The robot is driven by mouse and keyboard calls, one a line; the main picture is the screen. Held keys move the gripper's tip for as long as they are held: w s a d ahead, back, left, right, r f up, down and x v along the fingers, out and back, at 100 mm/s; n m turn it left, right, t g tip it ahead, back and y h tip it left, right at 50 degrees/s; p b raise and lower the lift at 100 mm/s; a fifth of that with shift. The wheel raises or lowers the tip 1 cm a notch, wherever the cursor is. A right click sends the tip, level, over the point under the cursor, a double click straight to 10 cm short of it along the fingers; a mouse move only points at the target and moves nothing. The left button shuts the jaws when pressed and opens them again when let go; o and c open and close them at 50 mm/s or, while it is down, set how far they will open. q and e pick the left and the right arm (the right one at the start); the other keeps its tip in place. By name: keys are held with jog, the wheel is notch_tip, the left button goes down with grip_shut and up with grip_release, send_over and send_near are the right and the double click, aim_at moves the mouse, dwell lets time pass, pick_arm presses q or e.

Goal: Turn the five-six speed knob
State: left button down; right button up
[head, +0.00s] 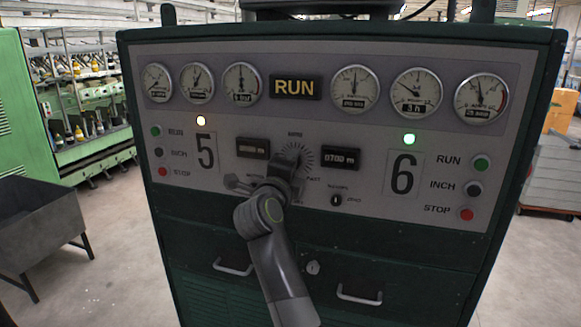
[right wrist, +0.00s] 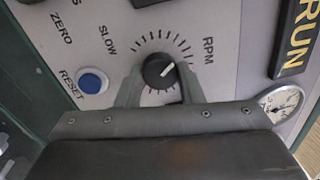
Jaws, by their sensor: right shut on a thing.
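The speed knob (right wrist: 159,71) is a round black knob with a white pointer line, ringed by tick marks between the words SLOW and RPM in the right wrist view. Its pointer aims to the upper right there. In the head view it sits at the middle of the panel between the large 5 and 6, mostly hidden by my gripper, with part of its tick ring showing. My right gripper (right wrist: 159,88) has a finger on each side of the knob and is shut on it. It also shows in the head view (head: 287,160). My left gripper is not in view.
The grey panel (head: 255,200) carries gauges, a RUN sign (head: 296,87), two black displays and coloured buttons on both sides. A small key switch (head: 336,200) sits right of my gripper. A blue button (right wrist: 93,80) is near it in the right wrist view. Drawer handles (head: 358,297) lie below.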

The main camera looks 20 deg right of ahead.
jog(key=shift+r+n, duration=0.1)
jog(key=shift+n, duration=1.6)
jog(key=o, duration=1)
jog(key=shift+d, duration=0.15)
